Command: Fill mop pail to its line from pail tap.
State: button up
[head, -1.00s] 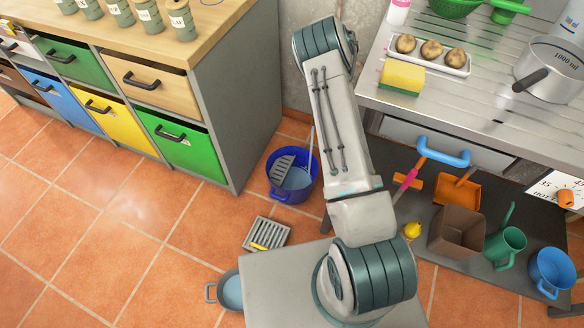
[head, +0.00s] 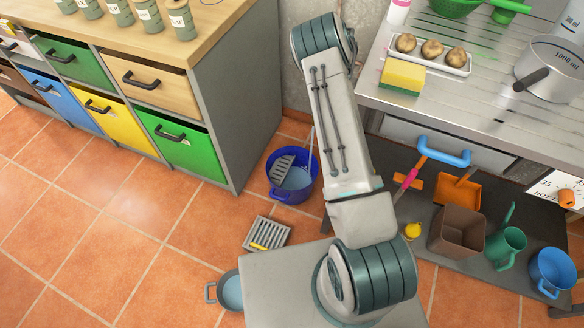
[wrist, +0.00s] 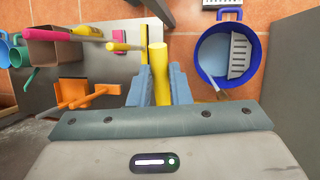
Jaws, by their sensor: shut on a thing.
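The mop pail (head: 290,195) is a dark blue bucket on the tiled floor between the drawer cabinet and the steel bench. It holds pale blue water and a grey slotted wringer; its fill line cannot be made out. It also shows in the wrist view (wrist: 204,72), right of my gripper and apart from it. My gripper (wrist: 158,88) has its two blue-grey fingers shut on an upright yellow bar (wrist: 160,62). Whether this bar belongs to the pail tap cannot be told. In the head view my gripper is hidden behind my arm.
A grey floor grate (head: 268,234) lies in front of the pail. The bench's lower shelf (head: 478,262) carries a brown bin (head: 456,231), a green watering can (head: 505,247) and a blue bucket (head: 552,271). An orange dustpan (head: 460,192) is beside them. Open floor lies left.

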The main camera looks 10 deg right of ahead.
jog(key=shift+s+a+f+t+h+b, duration=0.3)
jog(key=shift+f+t+h+b, duration=0.2)
jog(key=shift+f+t+b, duration=0.2)
jog(key=shift+t, duration=0.3)
jog(key=shift+s+a+f+t+h+b, duration=0.15)
jog(key=shift+f+t+h+b, duration=0.2)
jog(key=shift+b, duration=0.45)
jog(key=shift+s+f+t+h+b, duration=0.15)
jog(key=shift+f+t+h+b, duration=0.25)
jog(key=shift+t+b, duration=0.2)
jog(key=o, duration=0.8)
